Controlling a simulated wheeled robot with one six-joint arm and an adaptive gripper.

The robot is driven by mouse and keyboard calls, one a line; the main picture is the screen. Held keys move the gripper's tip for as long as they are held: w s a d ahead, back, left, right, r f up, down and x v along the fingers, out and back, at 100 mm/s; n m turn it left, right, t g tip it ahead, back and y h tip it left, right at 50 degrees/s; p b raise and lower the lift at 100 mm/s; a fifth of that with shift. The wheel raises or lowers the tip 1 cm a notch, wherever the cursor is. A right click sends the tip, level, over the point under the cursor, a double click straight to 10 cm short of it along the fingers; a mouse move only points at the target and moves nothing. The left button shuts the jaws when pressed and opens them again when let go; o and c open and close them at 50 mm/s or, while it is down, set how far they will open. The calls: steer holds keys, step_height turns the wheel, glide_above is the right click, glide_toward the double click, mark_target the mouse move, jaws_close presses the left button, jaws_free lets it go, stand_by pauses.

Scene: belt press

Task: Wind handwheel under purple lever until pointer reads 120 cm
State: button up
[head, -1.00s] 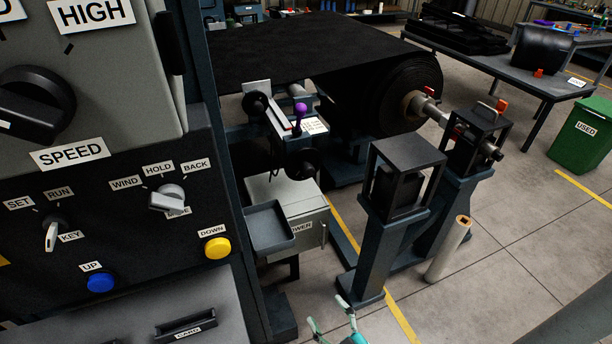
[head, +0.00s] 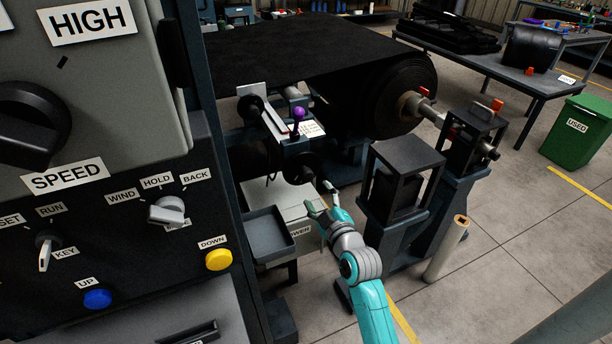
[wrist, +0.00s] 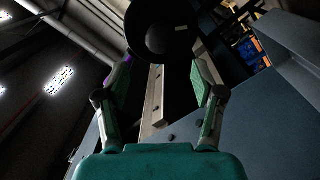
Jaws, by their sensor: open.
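The purple lever (head: 298,115) stands upright on the press beside the black roll. Below it is a dark round handwheel (head: 301,168). My teal gripper (head: 322,196) is open and empty, just in front of and a little below the handwheel in the head view. In the wrist view my gripper (wrist: 158,85) has its fingers spread, with the round black handwheel (wrist: 160,28) beyond and between the fingertips. A bit of purple shows behind the left finger. The pointer and its reading are too small to make out.
A grey tray (head: 268,235) and a white box lie left of my arm. A dark post with a cage top (head: 403,175) stands close on its right. The control panel (head: 110,220) fills the left side.

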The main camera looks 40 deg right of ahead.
mark_target(308, 178)
steer(key=x, duration=0.9)
steer(key=shift+w+d, duration=0.1)
steer(key=shift+w, duration=0.3)
steer(key=c, duration=1.1)
